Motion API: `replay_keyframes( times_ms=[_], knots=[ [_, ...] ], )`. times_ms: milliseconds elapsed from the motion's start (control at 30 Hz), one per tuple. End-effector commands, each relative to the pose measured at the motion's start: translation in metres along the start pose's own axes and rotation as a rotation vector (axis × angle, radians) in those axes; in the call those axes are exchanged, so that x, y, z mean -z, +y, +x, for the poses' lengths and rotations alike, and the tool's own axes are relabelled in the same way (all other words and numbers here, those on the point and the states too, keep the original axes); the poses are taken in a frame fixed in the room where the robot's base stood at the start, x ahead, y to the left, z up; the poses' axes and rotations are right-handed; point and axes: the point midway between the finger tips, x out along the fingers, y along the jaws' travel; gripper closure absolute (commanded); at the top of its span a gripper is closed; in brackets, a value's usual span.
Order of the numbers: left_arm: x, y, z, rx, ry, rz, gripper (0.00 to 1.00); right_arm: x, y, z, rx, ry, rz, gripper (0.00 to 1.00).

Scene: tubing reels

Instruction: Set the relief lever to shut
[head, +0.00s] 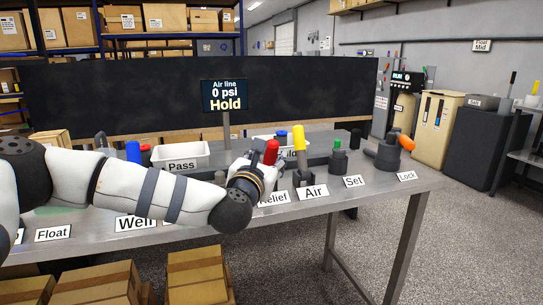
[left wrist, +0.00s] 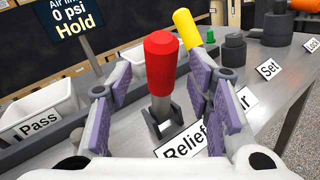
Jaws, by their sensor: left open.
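The relief lever (left wrist: 162,68) has a red handle on a metal stem in a dark bracket, behind the "Relief" label (left wrist: 188,141). It stands close to upright in the left wrist view. In the head view its red handle (head: 271,152) shows beyond my left gripper (head: 256,164), which hides its stem and base. My left gripper (left wrist: 163,82) is open, with one purple-padded finger on each side of the lever. Gaps show between the pads and the lever. My right gripper is not in view.
The yellow Air lever (head: 299,140) stands close on the right. The green Set control (head: 338,146) and orange-handled Lock control (head: 406,142) are farther right. The white Pass bin (head: 181,164) is left. A sign (head: 224,95) reads "Air line 0 psi Hold".

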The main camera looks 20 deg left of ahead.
Motion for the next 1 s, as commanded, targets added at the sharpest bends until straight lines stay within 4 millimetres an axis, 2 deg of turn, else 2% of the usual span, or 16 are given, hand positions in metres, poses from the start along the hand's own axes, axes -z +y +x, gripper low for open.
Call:
replay_keyframes(
  times_ms=[100,200,467,500,700,1000],
  knots=[
    [0.003,-0.001,0.021,0.001,0.003,0.001,0.54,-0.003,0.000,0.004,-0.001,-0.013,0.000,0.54],
    [0.002,-0.001,0.031,0.001,0.002,0.001,0.54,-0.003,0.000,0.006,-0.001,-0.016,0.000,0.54],
    [0.000,-0.001,0.034,0.003,0.000,0.001,0.54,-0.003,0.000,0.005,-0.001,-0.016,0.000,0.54],
    [0.000,-0.001,0.034,0.003,0.000,0.001,0.56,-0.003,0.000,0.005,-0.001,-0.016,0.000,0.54],
    [0.000,-0.001,0.034,0.003,0.000,0.002,1.00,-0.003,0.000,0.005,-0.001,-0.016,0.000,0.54],
    [0.000,-0.003,0.038,0.005,0.013,-0.005,1.00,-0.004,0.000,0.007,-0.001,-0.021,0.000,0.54]
  ],
)
